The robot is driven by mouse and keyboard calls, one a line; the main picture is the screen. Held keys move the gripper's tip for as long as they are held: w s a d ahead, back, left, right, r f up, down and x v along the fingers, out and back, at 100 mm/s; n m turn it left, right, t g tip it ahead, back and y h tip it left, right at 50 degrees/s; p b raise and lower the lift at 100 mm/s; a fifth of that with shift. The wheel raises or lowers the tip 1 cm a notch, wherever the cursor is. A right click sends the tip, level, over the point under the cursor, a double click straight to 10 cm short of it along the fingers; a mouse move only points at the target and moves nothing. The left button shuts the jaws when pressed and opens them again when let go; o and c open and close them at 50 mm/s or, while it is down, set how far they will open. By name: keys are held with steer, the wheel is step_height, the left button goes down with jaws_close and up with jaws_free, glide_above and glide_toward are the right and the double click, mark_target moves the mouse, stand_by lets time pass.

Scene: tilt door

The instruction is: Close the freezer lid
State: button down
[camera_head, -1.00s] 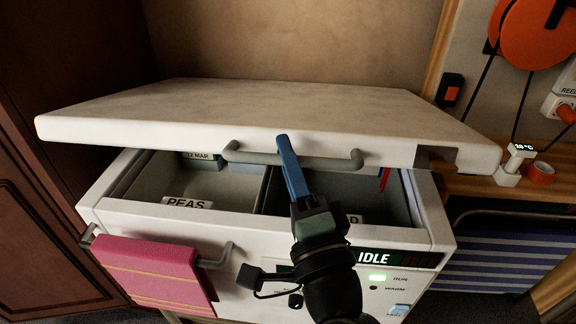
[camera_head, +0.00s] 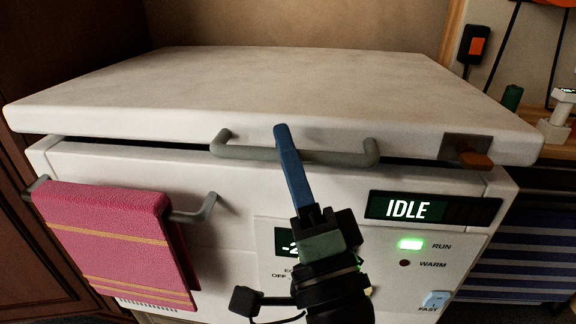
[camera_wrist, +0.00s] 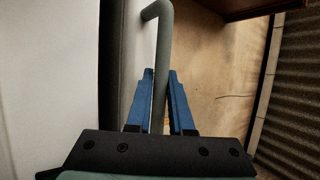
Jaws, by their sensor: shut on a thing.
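The freezer lid (camera_head: 270,90) is a thick white slab lying almost level over the white freezer body (camera_head: 225,185). A narrow dark gap shows under the lid's front edge. The grey bar handle (camera_head: 235,150) is fixed to the lid's front face. My gripper (camera_head: 283,140) has blue fingers and is at the handle's middle. In the wrist view the two fingers (camera_wrist: 159,95) lie on either side of the handle bar (camera_wrist: 165,50), shut on it. The freezer's inside is hidden under the lid.
A pink towel (camera_head: 110,235) hangs on a rail at the freezer's front left. A brown-tipped latch (camera_head: 468,152) sits at the lid's right front. The display (camera_head: 408,209) reads IDLE and a green RUN light is lit. A wooden shelf with small items stands right.

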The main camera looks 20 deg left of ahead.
step_height(320, 180, down, 3)
steer(key=b, duration=0.2)
steer(key=shift+d+r+b, duration=0.1)
steer(key=shift+r+b, duration=0.05)
steer(key=shift+b, duration=0.25)
steer(key=c, duration=1.1)
jaws_free()
steer(key=b+v, duration=0.2)
steer(key=v, duration=1.1)
steer(key=shift+w, duration=0.1)
